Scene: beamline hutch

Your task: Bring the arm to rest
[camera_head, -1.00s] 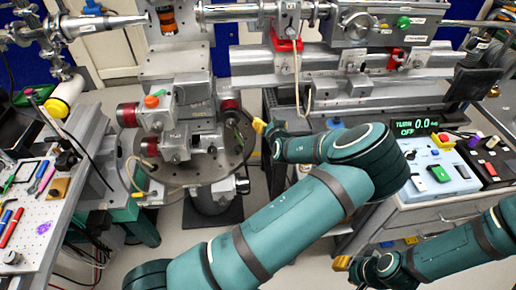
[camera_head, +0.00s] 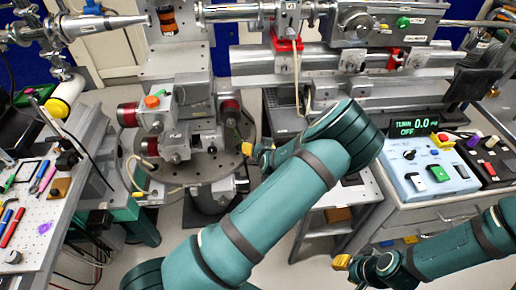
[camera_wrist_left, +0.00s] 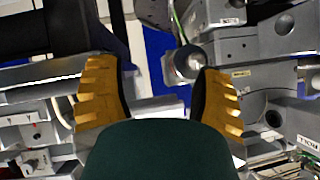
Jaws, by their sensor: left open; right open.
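My left arm (camera_head: 265,205) rises from the bottom left and bends back at its upper end. My left gripper (camera_head: 249,149) shows small, with a yellow fingertip, by the right edge of the round stage plate (camera_head: 200,172); I cannot tell if they touch. In the left wrist view my left gripper (camera_wrist_left: 160,98) has its two yellow fingers wide apart with nothing between them. My right gripper (camera_head: 342,262), with a yellow tip, is low at the right, in front of the drawer cabinet. Its opening is hard to see, and it appears to hold nothing.
A pegboard table (camera_head: 60,215) with pens and small tools stands at the left. A blue control box (camera_head: 425,172) and a TURN display (camera_head: 415,126) sit on the right bench. Metal beamline equipment (camera_head: 345,60) fills the back. Some grey floor is free at the bottom middle.

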